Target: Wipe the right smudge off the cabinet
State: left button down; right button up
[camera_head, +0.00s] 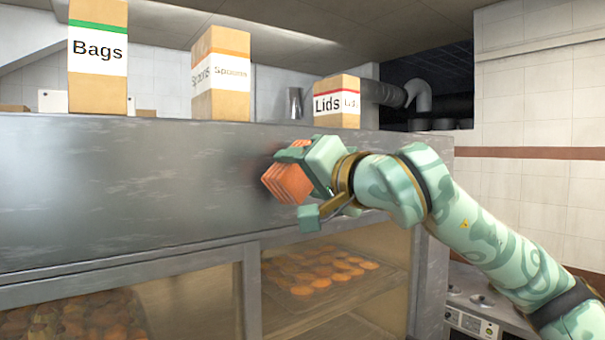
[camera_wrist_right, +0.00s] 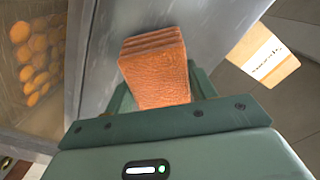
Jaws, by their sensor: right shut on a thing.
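The metal cabinet (camera_head: 120,180) has a broad grey upper panel above glass-fronted shelves. My right gripper (camera_head: 290,178) is shut on an orange ribbed sponge (camera_head: 285,184), held at the panel's right part. The sponge (camera_wrist_right: 156,70) also shows between the fingers in the right wrist view, with its far end at or very near the panel; I cannot tell whether it touches. A faint reddish dark patch shows on the panel just left of the sponge, and the sponge and gripper may hide more of a smudge. My left gripper is not in view.
Boxes labelled Bags (camera_head: 97,55), Spoons (camera_head: 221,75) and Lids (camera_head: 337,102) stand on the cabinet top, with a metal cup (camera_head: 295,103) among them. Trays of food (camera_head: 320,275) sit behind the glass below. A counter appliance (camera_head: 480,305) stands at lower right.

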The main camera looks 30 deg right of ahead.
jog(key=shift+w, duration=1.05)
dwell(0.4)
jog(key=shift+d+b, duration=0.3)
jog(key=shift+d, duration=1.7)
jog(key=d, duration=0.3)
jog(key=shift+w+d+r, duration=0.1)
jog(key=shift+w+d, duration=0.2)
jog(key=shift+d, duration=0.1)
jog(key=shift+s+a+p, duration=0.15)
jog(key=shift+a+p, duration=0.2)
jog(key=shift+a, duration=1.1)
jog(key=shift+s+a+p, duration=0.1)
jog(key=shift+a+p, duration=0.25)
jog(key=shift+a, duration=1.05)
jog(key=shift+s+a, duration=0.1)
jog(key=shift+a, duration=1.15)
